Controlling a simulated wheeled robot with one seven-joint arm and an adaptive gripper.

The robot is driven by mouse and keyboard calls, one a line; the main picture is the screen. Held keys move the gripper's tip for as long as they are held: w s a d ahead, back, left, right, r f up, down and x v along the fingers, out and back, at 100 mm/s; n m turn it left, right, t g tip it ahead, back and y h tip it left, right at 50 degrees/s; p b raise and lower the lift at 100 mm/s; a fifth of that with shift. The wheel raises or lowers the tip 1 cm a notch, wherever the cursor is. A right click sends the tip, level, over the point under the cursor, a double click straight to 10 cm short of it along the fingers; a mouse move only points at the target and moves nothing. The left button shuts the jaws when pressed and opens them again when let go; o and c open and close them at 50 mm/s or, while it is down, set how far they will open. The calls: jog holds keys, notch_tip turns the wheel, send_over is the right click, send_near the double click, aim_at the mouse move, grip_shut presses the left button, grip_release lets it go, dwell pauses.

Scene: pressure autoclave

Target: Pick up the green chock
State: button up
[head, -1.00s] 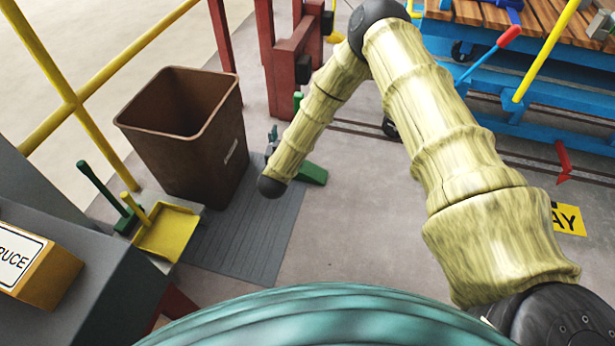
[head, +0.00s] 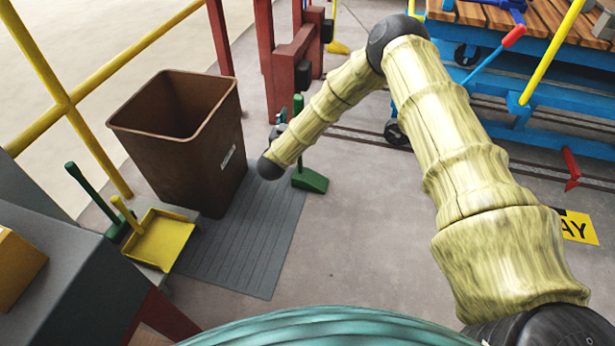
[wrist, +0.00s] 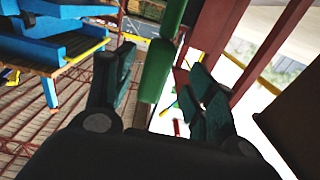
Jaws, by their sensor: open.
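The green chock (head: 311,180) lies on the floor just right of the ribbed grey mat, with an upright green handle (head: 298,104) partly hidden behind my arm. My gripper (head: 279,128) is mostly hidden by my wrist in the head view, just left of the handle. In the wrist view my gripper (wrist: 163,65) is open, one finger on each side of a green bar-like part (wrist: 155,72), apparently the chock's handle. I cannot tell whether either finger touches it.
A brown bin (head: 180,140) stands left of my gripper, with a yellow dustpan (head: 160,240) and a green-handled tool (head: 90,195) nearby. Red posts (head: 292,65) rise behind. A blue wood-topped cart (head: 530,60) stands at right.

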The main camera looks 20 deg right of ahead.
aim_at(298, 109)
jog(key=b+x, duration=0.2)
jog(key=x, duration=0.2)
jog(key=shift+d+r+b, duration=0.1)
jog(key=shift+d+b, duration=0.2)
jog(key=shift+b, duration=0.05)
jog(key=shift+w+d+r, duration=0.1)
jog(key=shift+w+d, duration=0.05)
jog(key=shift+w, duration=0.25)
grip_shut()
jog(key=shift+r, duration=0.1)
